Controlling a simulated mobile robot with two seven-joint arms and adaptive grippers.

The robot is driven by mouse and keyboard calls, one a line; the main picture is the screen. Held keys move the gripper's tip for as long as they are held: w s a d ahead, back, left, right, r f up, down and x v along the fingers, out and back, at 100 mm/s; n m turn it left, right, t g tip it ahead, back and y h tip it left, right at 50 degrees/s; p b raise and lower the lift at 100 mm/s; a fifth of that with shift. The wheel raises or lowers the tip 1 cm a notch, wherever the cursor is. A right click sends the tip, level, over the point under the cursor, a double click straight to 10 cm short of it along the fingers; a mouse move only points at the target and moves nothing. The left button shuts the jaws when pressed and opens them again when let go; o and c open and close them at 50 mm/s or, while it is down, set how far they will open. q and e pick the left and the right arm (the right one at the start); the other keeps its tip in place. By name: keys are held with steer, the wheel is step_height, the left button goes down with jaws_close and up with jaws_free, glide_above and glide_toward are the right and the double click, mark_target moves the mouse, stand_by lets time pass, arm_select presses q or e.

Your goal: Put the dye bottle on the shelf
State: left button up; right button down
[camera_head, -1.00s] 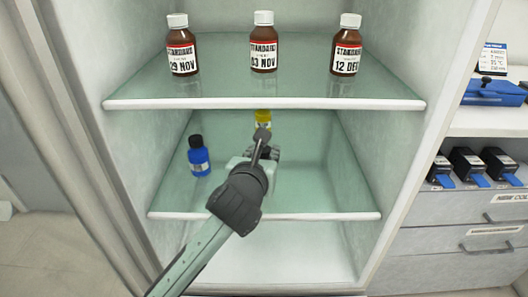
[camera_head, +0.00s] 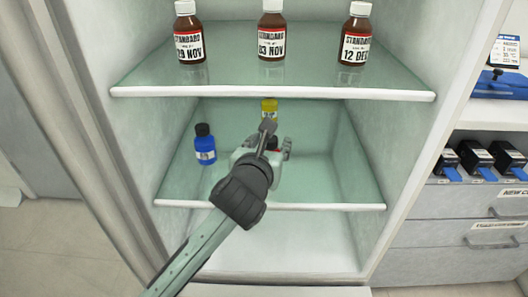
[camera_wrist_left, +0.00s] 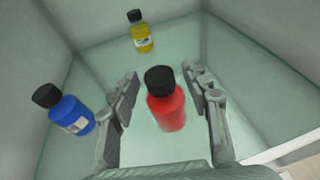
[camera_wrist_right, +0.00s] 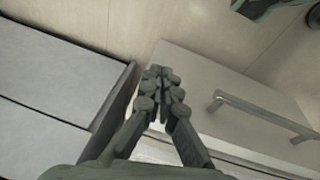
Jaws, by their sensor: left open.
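A red dye bottle with a black cap (camera_wrist_left: 166,102) stands upright on the lower glass shelf (camera_head: 330,185). In the left wrist view it is between the two fingers of my left gripper (camera_wrist_left: 168,105), with gaps showing beside it. My left gripper (camera_head: 262,150) is open and reaches into the compartment; in the head view it hides most of the red bottle. A blue bottle (camera_head: 205,145) stands left of it and a yellow bottle (camera_head: 269,110) behind it. My right gripper (camera_wrist_right: 160,85) is shut and empty, with its fingertips together.
The upper shelf (camera_head: 270,92), holding three brown bottles labelled STANDARD, lies above my left arm. Cabinet walls close in both sides. Black boxes with blue fronts (camera_head: 478,155) stand on the right counter. A drawer handle (camera_wrist_right: 262,115) is near my right gripper.

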arm_select(q)
steer(key=v, duration=1.1)
